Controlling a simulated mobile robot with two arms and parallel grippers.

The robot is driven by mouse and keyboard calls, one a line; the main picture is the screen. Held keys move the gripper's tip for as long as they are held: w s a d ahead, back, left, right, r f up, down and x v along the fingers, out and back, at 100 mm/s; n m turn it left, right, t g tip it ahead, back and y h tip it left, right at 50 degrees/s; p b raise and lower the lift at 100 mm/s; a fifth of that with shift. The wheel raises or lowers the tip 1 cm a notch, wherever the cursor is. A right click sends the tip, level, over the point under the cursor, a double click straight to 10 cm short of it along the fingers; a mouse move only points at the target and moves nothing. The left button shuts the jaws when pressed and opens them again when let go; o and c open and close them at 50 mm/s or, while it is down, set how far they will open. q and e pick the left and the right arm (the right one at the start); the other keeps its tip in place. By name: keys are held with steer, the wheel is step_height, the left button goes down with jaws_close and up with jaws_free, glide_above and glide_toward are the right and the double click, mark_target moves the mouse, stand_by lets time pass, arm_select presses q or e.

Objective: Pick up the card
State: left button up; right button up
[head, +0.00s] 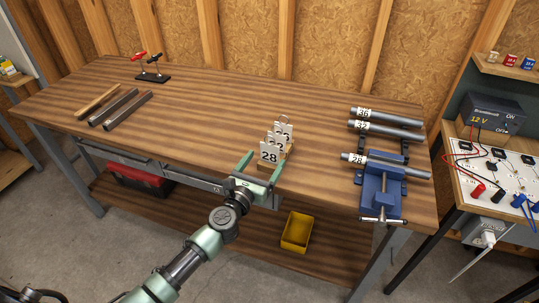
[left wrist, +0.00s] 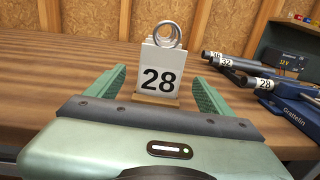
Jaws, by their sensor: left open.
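A white card marked 28 (head: 269,156) stands upright at the front of a small wooden holder (head: 288,159) on the workbench. More white cards with rings on top (head: 283,132) stand behind it. In the left wrist view the card (left wrist: 159,82) is centred between the fingers, with a metal ring above it. My left gripper (head: 257,174) is open at the bench's front edge, its green fingers to either side of the card. In the left wrist view the fingers of the gripper (left wrist: 160,95) show a gap on both sides of the card. My right gripper is not in view.
A blue vise (head: 380,194) holds a pipe labelled 28 (head: 390,165). Pipes labelled 36 (head: 388,117) and 32 (head: 385,129) lie behind it. Bars (head: 120,106) lie at the left. A yellow bin (head: 297,231) sits on the lower shelf.

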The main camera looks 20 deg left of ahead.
arm_select(q)
steer(key=w, duration=0.4)
steer(key=shift+w+d, duration=0.2)
steer(key=shift+d, duration=0.1)
steer(key=shift+s, duration=0.1)
steer(key=c, duration=1.4)
steer(key=shift+r, duration=0.15)
step_height(320, 180, up, 10)
steer(key=p, duration=0.7)
steer(key=shift+a+f, duration=0.1)
steer(key=shift+f, duration=0.1)
step_height(320, 180, up, 9)
steer(key=p, duration=0.3)
glide_above(269, 154)
steer(key=shift+r, duration=0.6)
